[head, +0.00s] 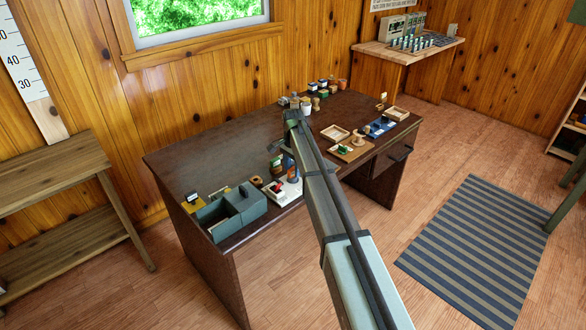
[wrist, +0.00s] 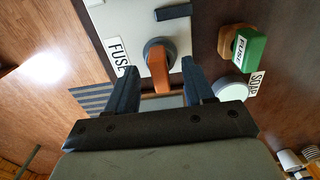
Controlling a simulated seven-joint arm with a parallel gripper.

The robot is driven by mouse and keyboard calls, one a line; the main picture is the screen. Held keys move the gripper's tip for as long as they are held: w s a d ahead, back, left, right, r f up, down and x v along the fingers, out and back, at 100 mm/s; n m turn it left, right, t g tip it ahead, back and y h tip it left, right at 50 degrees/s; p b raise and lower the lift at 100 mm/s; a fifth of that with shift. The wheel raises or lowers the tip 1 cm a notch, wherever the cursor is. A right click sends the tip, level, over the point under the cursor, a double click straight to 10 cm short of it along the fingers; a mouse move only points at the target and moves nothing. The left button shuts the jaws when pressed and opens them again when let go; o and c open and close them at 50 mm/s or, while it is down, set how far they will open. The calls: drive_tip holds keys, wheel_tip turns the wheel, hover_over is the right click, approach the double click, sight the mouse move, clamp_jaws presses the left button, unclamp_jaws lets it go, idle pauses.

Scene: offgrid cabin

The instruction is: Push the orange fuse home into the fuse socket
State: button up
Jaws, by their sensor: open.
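In the wrist view, the orange fuse (wrist: 158,72) stands in the round grey-blue fuse socket (wrist: 170,45) on a white plate (wrist: 125,18). A "FUSE" label is on the plate beside it. How deep the fuse sits cannot be told. My gripper (wrist: 159,68) is open, with one blue finger on each side of the fuse and visible gaps between. In the head view, my gripper (head: 288,168) points down over the white plate (head: 288,197) at the desk's front edge. The fuse itself is hard to make out there.
A green block labelled "FUSE" (wrist: 250,48) and a white round piece beside a "SOAP" label (wrist: 233,88) are close on the right in the wrist view. A grey-green open box (head: 222,215) stands left of the plate. Trays and small items fill the desk's right; its middle (head: 220,145) is clear.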

sight(293, 168)
wheel_tip(293, 168, up, 13)
idle(0.5)
idle(0.5)
drive_tip(key=s+d+f+n, duration=0.4)
drive_tip(key=s+d+f, duration=0.5)
drive_tip(key=s+f, duration=0.5)
drive_tip(key=s+d+f+n, duration=0.3)
drive_tip(key=s+d+f, duration=0.6)
drive_tip(key=s+f, duration=0.5)
drive_tip(key=s+d+f+g, duration=0.1)
drive_tip(key=s+f+g, duration=0.1)
drive_tip(key=s+f, duration=0.6)
drive_tip(key=s+f+n+g, duration=0.1)
drive_tip(key=s+f, duration=0.7)
drive_tip(key=s, duration=0.8)
drive_tip(key=s+d+f+n+g, duration=0.1)
drive_tip(key=s+f+g, duration=0.2)
drive_tip(key=s+f, duration=0.4)
drive_tip(key=s, duration=0.5)
drive_tip(key=shift+s+d+f+g, duration=0.3)
drive_tip(key=shift+s+f+g, duration=0.1)
drive_tip(key=shift+c, duration=0.3)
